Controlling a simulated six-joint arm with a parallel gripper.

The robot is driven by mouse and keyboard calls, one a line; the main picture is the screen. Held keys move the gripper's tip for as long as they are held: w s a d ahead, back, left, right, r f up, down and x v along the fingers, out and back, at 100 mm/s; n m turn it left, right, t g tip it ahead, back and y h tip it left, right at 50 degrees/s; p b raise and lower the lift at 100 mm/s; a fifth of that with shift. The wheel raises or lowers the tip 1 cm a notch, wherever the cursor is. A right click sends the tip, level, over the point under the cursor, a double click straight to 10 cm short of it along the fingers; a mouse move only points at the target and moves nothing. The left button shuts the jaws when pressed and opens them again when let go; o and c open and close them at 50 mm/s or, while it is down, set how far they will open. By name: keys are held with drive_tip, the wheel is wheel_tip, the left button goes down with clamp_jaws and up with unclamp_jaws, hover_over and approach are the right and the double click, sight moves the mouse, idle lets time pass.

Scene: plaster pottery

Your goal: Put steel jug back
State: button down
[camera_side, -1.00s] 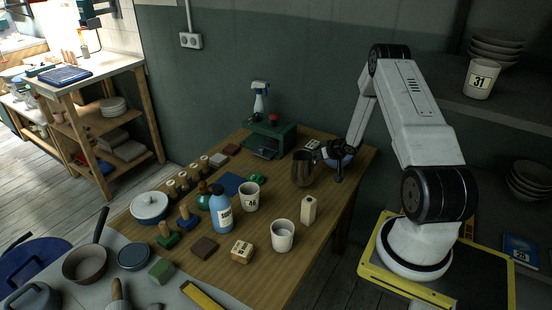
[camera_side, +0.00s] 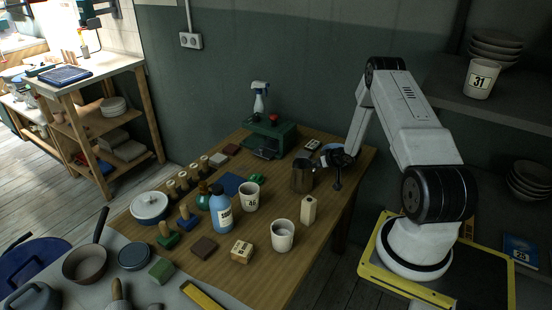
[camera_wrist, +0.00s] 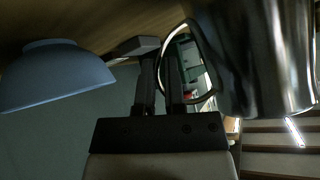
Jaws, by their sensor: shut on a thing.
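The steel jug (camera_side: 303,175) is upright at the far right part of the wooden table in the side view. In the wrist view the jug (camera_wrist: 262,60) fills the upper right, large and shiny. My gripper (camera_side: 329,157) is to the right of the jug. My gripper (camera_wrist: 163,80) is shut on the jug's curved handle. Whether the jug's base touches the table cannot be told.
A blue bowl (camera_wrist: 55,78) is close to the gripper in the wrist view. A green machine (camera_side: 271,138) stands behind the jug. A white cup marked 46 (camera_side: 249,197), a cream block (camera_side: 308,210) and a white cup (camera_side: 282,236) stand nearer the front.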

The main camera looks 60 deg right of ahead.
drive_tip(key=c, duration=0.7)
unclamp_jaws()
drive_tip(key=v, duration=0.7)
drive_tip(key=shift+s+r, duration=0.2)
drive_tip(key=shift+w+a, duration=0.1)
